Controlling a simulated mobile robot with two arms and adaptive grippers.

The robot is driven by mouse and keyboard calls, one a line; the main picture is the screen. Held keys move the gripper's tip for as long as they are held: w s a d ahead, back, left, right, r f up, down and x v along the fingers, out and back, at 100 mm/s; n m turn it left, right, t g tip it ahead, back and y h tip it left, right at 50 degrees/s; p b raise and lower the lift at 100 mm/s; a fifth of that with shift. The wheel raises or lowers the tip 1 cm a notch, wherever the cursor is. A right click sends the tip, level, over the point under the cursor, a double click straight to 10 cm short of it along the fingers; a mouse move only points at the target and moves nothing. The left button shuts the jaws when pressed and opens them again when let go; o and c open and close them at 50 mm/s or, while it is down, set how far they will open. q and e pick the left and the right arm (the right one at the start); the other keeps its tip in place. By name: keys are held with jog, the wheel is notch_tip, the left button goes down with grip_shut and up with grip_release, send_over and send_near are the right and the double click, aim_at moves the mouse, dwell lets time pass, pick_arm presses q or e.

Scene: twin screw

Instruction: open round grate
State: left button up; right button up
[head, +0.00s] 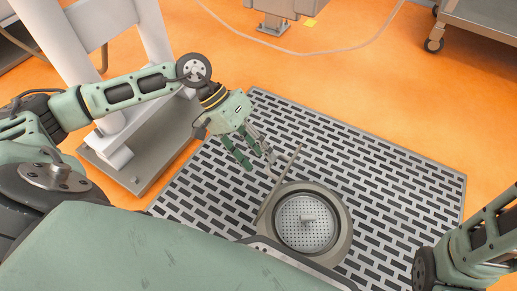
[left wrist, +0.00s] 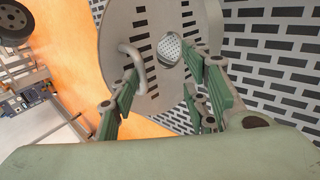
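The round grate (head: 279,185) stands on edge, tilted up beside the floor drain, and shows almost edge-on in the head view. In the left wrist view the slotted grate (left wrist: 200,25) is face-on, with a bent bar handle (left wrist: 131,66) and an oval opening. The uncovered drain (head: 338,205) holds a perforated strainer (head: 304,234) with a central knob. My left gripper (head: 258,158) is left of the grate, facing its handle side. Its fingers (left wrist: 163,92) are spread, one close to the handle; contact is unclear. My right gripper is not visible, only my right arm at the right edge.
A slotted floor mat (head: 400,170) surrounds the drain. A white-legged stand on a grey base (head: 150,160) is close behind my left arm. A wheeled cart (head: 480,22) is at the top right. A cable (head: 340,50) lies on the open orange floor.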

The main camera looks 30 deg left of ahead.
pick_arm(q)
jog(key=shift+s+a+f, duration=0.1)
jog(key=shift+a+f, duration=0.25)
jog(key=shift+f, duration=0.15)
jog(key=d+v, duration=0.1)
jog(key=v, duration=1.1)
jog(key=shift+r, duration=0.55)
jog(key=shift+a, duration=0.15)
